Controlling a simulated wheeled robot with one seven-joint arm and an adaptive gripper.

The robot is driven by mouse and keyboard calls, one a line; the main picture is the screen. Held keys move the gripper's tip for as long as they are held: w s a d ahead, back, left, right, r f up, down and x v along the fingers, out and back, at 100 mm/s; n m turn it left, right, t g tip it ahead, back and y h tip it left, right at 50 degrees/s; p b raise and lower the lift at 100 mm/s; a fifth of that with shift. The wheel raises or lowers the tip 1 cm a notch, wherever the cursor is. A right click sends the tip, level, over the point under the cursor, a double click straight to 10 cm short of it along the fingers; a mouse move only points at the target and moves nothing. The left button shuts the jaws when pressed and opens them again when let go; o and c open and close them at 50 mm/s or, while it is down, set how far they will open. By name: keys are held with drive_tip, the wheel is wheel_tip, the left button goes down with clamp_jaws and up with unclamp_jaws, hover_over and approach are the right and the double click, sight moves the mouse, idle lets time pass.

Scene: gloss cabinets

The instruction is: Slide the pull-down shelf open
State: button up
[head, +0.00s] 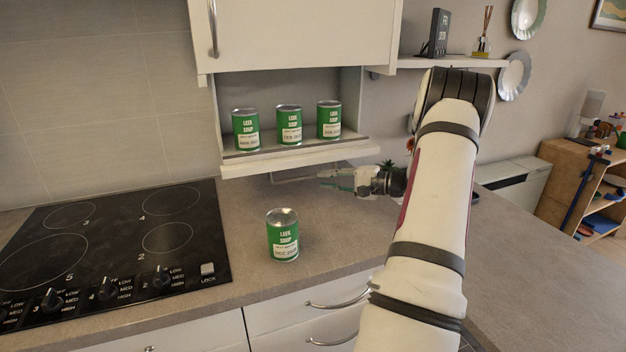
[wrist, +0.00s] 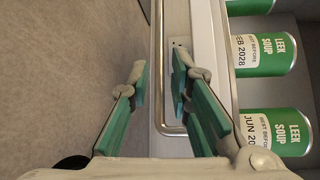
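The pull-down shelf (head: 300,158) hangs below a white upper cabinet and carries three green soup cans (head: 289,125). Its thin metal bar handle (head: 290,180) sits under the front edge. In the wrist view the handle (wrist: 156,85) runs up and down the picture, beside the pale shelf edge (wrist: 208,45). My gripper (head: 322,180) is at the right end of the handle, just below the shelf. In the wrist view my gripper (wrist: 158,65) is open, with the bar between its two green-padded fingers. Neither finger is clearly pressed on the bar.
A loose soup can (head: 283,235) stands on the counter (head: 340,235) in front of the shelf. A black cooktop (head: 120,245) is to the left. The upper cabinet (head: 295,35) is directly above. A small plant (head: 387,165) is behind my gripper.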

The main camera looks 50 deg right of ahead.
drive_tip(key=v, duration=0.3)
drive_tip(key=shift+s, duration=0.25)
idle(0.4)
drive_tip(key=w+a+r+n+g+y, duration=0.1)
drive_tip(key=w+a+r+n+g, duration=0.15)
drive_tip(key=a, duration=0.75)
drive_tip(key=w+a+r+n+g+y, duration=0.1)
drive_tip(key=a+r+n+g+y, duration=0.2)
drive_tip(key=a, duration=0.7)
drive_tip(key=w+a+r+n+g, duration=0.15)
drive_tip(key=a+r+g, duration=0.25)
drive_tip(key=a, duration=0.6)
drive_tip(key=s+a+r+n+g+h+p, duration=0.1)
drive_tip(key=s+a+r+n+g+h, duration=0.15)
drive_tip(key=s+a, duration=0.4)
drive_tip(key=s+a+r+n+g+h, duration=0.1)
drive_tip(key=s+a+n+g, duration=0.2)
drive_tip(key=a, duration=0.6)
drive_tip(key=s+a+n+t+h, duration=0.1)
drive_tip(key=s+n+h, duration=0.1)
drive_tip(key=s, duration=0.4)
drive_tip(key=s+a+n+t+h+p, duration=0.1)
drive_tip(key=s+n+t+h, duration=0.1)
drive_tip(key=s, duration=0.4)
drive_tip(key=shift+s+a, duration=0.15)
drive_tip(key=shift+a, duration=0.25)
